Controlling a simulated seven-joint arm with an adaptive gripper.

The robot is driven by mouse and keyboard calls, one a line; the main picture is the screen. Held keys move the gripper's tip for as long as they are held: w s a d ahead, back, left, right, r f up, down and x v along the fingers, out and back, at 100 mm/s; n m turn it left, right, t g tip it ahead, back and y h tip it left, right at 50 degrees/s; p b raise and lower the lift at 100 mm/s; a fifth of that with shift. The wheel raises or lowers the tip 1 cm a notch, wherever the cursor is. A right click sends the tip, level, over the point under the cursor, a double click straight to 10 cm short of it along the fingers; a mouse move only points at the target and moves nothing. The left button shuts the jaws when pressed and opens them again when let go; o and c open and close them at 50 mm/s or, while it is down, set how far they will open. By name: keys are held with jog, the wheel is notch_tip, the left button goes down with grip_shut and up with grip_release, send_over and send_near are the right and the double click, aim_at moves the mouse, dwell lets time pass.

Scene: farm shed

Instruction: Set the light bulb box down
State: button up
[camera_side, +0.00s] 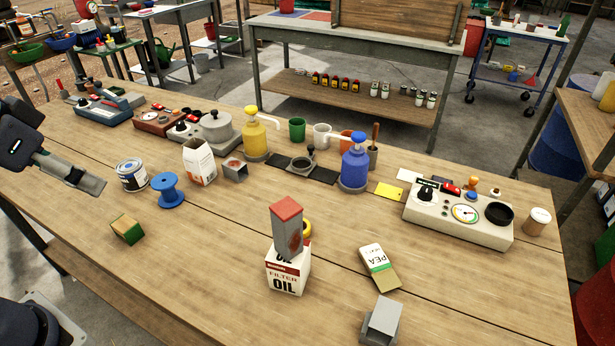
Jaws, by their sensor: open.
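No box here has a readable light bulb label, so I cannot tell for sure which is the light bulb box. A small green and tan box (127,229) lies on the wooden table (190,265) at the front left. A taller white and orange carton (199,162) stands further back. My gripper (88,184) is at the left edge, partly cut off by the frame. It is open and apart from both boxes, with nothing visible held.
A paint can (132,175) and blue spool (168,189) stand near my gripper. A red-topped grey block (287,228) rests on an oil filter box (288,276). A pea box (379,267) lies to the right. The front left tabletop is mostly clear.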

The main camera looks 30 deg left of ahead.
aim_at(189, 155)
jog(key=w+a+r+m+t+y, duration=0.1)
jog(key=w+a+r+m+t, duration=0.2)
jog(key=w+m, duration=0.4)
jog(key=w+a+r+m+t, duration=0.2)
jog(key=w+a+m+t, duration=0.15)
jog(key=w+m, duration=0.25)
jog(key=w+a+r+m+t+y, duration=0.1)
jog(key=w+a+r+m+t, duration=0.2)
jog(key=w+m, duration=0.4)
jog(key=s+a+f+m+g+h, duration=0.1)
jog(key=a+f+m, duration=0.1)
jog(key=f+m, duration=0.8)
jog(key=s+a+f+m+g+h, duration=0.1)
jog(key=a+f+m, duration=0.35)
jog(key=f, duration=1.05)
jog(key=shift+m+t, duration=0.25)
jog(key=shift+m, duration=0.5)
jog(key=x, duration=0.5)
jog(key=d+x, duration=0.1)
jog(key=x, duration=0.5)
jog(key=d+x, duration=0.1)
jog(key=x, duration=0.4)
jog(key=shift+w, duration=0.4)
